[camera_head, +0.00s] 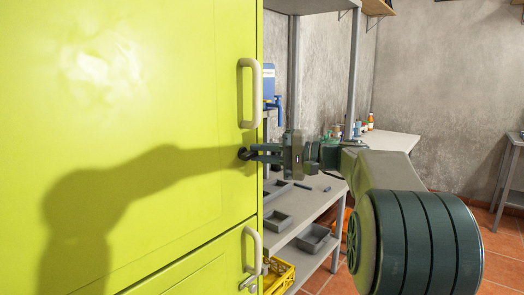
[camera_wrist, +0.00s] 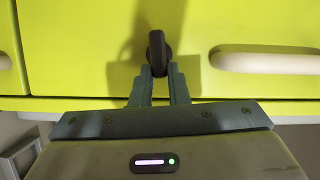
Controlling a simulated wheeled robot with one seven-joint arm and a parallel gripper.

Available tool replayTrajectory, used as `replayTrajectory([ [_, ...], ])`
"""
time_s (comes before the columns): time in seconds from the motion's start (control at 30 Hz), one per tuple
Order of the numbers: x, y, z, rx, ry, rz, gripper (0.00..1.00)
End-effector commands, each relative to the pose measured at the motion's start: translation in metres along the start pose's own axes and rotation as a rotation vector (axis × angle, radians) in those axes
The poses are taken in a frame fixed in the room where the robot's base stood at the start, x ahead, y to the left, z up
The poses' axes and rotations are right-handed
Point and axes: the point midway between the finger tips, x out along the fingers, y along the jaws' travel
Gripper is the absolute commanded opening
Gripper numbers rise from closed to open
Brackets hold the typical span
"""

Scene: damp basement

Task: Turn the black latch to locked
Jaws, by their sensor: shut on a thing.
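The black latch (camera_wrist: 157,48) is a small dark knob on the yellow-green cabinet door, between the fingertips of my gripper (camera_wrist: 158,72) in the wrist view. In the head view the latch (camera_head: 243,154) shows as a dark spot near the door's right edge, just below the upper handle. My gripper (camera_head: 258,154) reaches it from the right and is shut on it. The cabinet door (camera_head: 130,110) looks closed. The fingers hide part of the latch, and I cannot tell its turn position for certain.
A pale handle (camera_head: 250,92) stands out just above the latch; a lower handle (camera_head: 253,250) and a grey lower latch (camera_head: 247,284) sit below. To the right is a grey shelf (camera_head: 320,196) with trays, and a yellow crate (camera_head: 277,277). Open floor lies at the far right.

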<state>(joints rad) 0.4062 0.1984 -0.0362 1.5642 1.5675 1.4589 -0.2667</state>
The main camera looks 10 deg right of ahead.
Motion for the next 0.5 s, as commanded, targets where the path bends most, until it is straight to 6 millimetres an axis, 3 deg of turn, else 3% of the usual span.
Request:
replayTrajectory([
  [0.5, 0.0003, 0.0034, 0.0003, 0.094, -0.001, -0.038, 0.00],
])
